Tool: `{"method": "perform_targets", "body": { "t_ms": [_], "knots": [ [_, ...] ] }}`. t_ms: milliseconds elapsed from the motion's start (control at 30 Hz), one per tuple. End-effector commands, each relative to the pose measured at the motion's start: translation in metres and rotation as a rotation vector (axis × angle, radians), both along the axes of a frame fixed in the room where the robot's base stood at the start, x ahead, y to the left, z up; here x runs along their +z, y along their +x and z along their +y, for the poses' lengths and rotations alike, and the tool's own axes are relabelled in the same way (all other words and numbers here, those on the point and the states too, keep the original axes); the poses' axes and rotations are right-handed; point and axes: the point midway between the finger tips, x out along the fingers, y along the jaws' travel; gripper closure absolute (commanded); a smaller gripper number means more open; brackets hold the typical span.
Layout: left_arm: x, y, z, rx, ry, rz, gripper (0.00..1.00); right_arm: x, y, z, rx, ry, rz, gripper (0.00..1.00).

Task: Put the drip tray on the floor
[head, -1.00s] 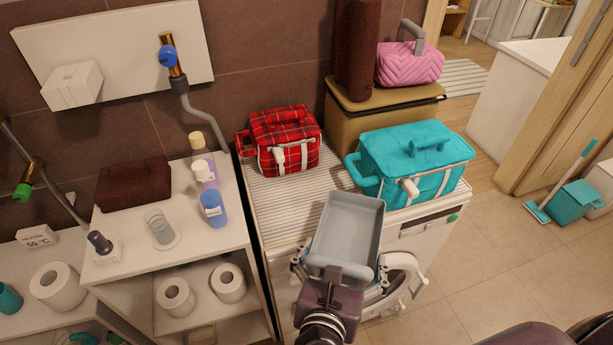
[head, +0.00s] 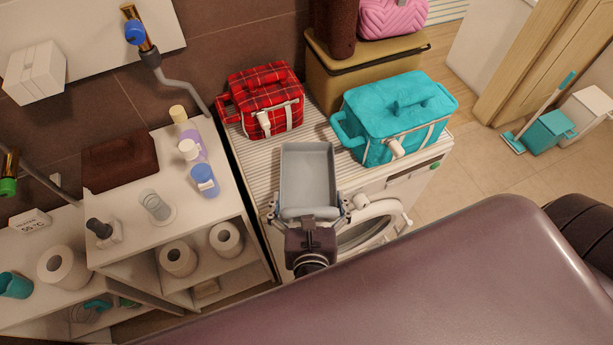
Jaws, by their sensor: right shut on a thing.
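The drip tray (head: 307,172) is a grey, shallow, rectangular tray with raised walls. In the head view it is near the middle, in front of and partly over the washing machine's striped top. My right gripper (head: 309,212) is shut on its near edge, with a finger on each side. I cannot tell whether the tray touches the machine top. The floor (head: 470,190) shows to the right of the machine. A large dark part of my own arm covers the lower right, hiding the floor there. My left gripper is not clearly seen.
A red plaid bag (head: 262,100) and a teal bag (head: 392,118) stand on the washing machine (head: 375,228). A white shelf (head: 205,250) with bottles and paper rolls stands left. A teal dustpan (head: 548,130) is on the floor at right.

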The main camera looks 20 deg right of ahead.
Motion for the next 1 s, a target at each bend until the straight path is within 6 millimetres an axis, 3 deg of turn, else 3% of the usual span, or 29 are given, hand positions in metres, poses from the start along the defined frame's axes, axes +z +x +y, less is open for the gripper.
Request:
{"method": "perform_targets", "body": {
  "t_ms": [133,333,533,833,1000],
  "knots": [
    [-0.006,0.002,0.000,0.000,0.000,-0.003,0.60,0.000,0.038,-0.014,-0.002,0.000,-0.006,0.33],
    [-0.010,0.008,0.000,0.000,-0.001,-0.011,0.60,0.000,0.066,-0.024,0.000,-0.001,-0.003,0.33],
    [-0.016,0.010,-0.001,0.000,-0.002,-0.015,0.60,-0.005,0.069,-0.026,0.000,-0.001,0.000,0.33],
    [-0.056,0.010,-0.001,0.000,-0.002,-0.015,0.60,-0.033,0.069,-0.026,-0.001,0.002,-0.001,0.33],
    [-0.066,0.009,-0.001,0.000,-0.002,-0.014,0.60,-0.037,0.068,-0.025,0.000,0.000,0.001,0.33]
  ]
}}
